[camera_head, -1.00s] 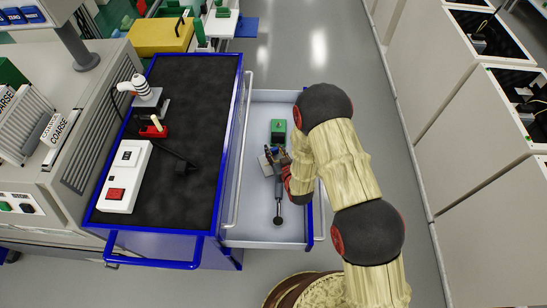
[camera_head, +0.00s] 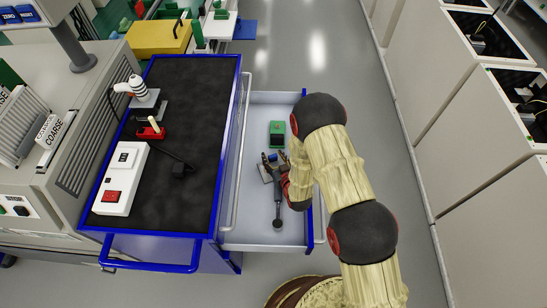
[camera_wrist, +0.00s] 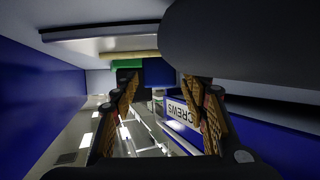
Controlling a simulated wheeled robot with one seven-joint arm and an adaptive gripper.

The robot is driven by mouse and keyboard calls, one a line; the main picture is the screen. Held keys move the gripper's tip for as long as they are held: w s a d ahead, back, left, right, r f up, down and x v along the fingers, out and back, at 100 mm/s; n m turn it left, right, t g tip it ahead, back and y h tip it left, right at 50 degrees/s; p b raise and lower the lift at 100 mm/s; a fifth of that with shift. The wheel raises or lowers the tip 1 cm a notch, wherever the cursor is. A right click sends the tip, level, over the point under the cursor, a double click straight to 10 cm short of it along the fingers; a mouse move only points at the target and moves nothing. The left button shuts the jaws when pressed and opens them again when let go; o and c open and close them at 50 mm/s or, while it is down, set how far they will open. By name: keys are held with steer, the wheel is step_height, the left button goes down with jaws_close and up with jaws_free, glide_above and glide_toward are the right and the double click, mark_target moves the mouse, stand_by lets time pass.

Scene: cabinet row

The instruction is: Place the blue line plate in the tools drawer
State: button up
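The open drawer (camera_head: 246,240) has a light grey inside and extends from the right side of a blue cart. My gripper (camera_head: 276,160) is low inside it. A small blue piece (camera_head: 273,157), likely the blue line plate, is by the fingertips. In the wrist view, a blue block (camera_wrist: 158,72) shows just beyond and between the fingertips of my gripper (camera_wrist: 160,82). Gaps show on both sides of it, and the fingers are apart. I cannot tell whether the block rests on the drawer floor. The drawer's own label is not readable in the head view.
A green box (camera_head: 277,133) lies in the drawer just beyond my gripper. A grey tool with a round black end (camera_head: 277,223) lies nearer. The cart's dark top (camera_head: 190,110) holds a white switch box (camera_head: 122,178) and a red stand (camera_head: 151,132). The aisle floor right of the drawer is clear.

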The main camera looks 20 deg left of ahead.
steer(key=shift+r, duration=0.1)
steer(key=shift+s+d+r, duration=0.1)
steer(key=shift+r, duration=0.05)
steer(key=p+v, duration=0.3)
steer(key=v, duration=0.8)
steer(key=shift+s+d, duration=0.25)
